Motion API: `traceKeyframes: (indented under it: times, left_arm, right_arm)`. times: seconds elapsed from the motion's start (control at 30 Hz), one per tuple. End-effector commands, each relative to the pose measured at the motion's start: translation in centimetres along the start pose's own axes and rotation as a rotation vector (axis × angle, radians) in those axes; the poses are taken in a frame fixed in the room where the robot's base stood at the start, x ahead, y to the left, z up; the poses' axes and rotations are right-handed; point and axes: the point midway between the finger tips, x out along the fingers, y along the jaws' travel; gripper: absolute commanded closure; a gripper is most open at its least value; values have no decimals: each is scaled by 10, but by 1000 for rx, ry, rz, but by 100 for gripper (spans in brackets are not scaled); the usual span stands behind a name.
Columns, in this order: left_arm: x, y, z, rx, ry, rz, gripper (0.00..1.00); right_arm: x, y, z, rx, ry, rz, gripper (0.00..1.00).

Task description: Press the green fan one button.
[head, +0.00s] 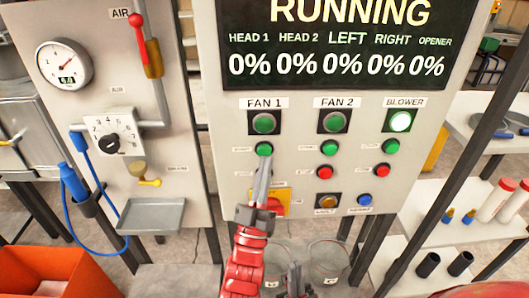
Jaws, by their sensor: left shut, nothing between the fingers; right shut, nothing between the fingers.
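The small green fan one button (264,149) sits on the grey control panel (230,185), below the larger green FAN 1 lamp (263,123). The lamp looks unlit. My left gripper (263,163) is shut and empty. Its fingertips point up at the panel and appear just below the green button, covering perhaps its lower edge. I cannot tell whether they touch it. The panel spot straight below the button is hidden behind the fingers. My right gripper (293,270) is low at the bottom edge, shut and empty, away from the buttons.
FAN 2 has a green button (330,147) and a red button (324,172). The BLOWER lamp (400,121) is brightly lit. A yellow-and-red switch (284,196) is partly behind my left gripper. An air panel (110,60) stands left; an orange bin (45,272) is at lower left.

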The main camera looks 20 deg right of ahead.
Motion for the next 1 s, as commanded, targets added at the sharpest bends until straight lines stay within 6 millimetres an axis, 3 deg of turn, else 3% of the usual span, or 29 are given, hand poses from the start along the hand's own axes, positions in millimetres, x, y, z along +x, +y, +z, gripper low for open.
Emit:
traceKeyframes:
  times: [1.0]
  left_arm:
    - [6, -4, 4, 2, 0, 0, 100]
  right_arm:
    - [-4, 0, 1, 0, 0, 0, 100]
